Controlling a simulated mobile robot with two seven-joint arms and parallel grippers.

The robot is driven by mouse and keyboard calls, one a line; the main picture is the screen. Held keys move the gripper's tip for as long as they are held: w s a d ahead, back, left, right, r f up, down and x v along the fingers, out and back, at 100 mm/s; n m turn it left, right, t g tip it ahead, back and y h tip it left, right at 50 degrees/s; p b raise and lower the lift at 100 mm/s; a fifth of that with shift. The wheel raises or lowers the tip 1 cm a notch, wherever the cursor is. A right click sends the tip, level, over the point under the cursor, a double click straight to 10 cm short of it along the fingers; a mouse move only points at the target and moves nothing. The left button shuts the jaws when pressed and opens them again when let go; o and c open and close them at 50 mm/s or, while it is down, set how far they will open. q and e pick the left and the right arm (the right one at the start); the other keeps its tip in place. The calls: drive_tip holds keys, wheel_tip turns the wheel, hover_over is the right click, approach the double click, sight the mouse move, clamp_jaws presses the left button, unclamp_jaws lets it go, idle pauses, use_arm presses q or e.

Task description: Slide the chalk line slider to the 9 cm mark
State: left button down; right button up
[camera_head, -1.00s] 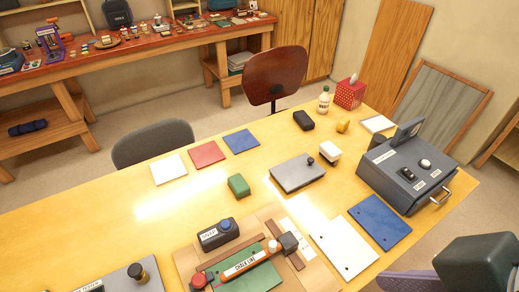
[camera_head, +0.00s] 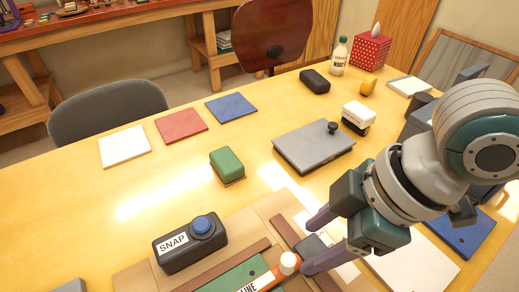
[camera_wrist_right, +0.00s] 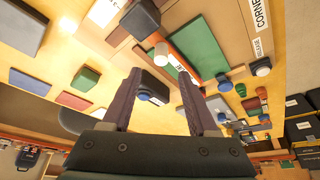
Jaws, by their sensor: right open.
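The chalk line tool has an orange bar (camera_head: 266,280) whose label is partly readable, with a white knob (camera_head: 289,262) near its right end and a dark block (camera_head: 312,247) beyond it. In the right wrist view I see the orange bar (camera_wrist_right: 181,61), the white knob (camera_wrist_right: 162,53) and the dark block (camera_wrist_right: 140,18). My right gripper (camera_head: 307,246) is open, its purple fingers on either side of the dark block in the head view. Contact cannot be told. The lower-left part of the tool is out of the head view. My left gripper is not in view.
The SNAP box (camera_head: 190,243) with its blue button stands left of the tool on the table. A green block (camera_head: 227,166) and a grey flat box (camera_head: 313,146) lie behind. White, red (camera_head: 181,126) and blue tiles lie farther back.

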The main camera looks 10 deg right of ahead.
sight(290, 258)
drive_tip(key=b+x, duration=0.1)
drive_tip(key=x, duration=0.7)
drive_tip(key=shift+s+f, duration=0.1)
drive_tip(key=shift+f, duration=0.05)
clamp_jaws()
idle(0.9)
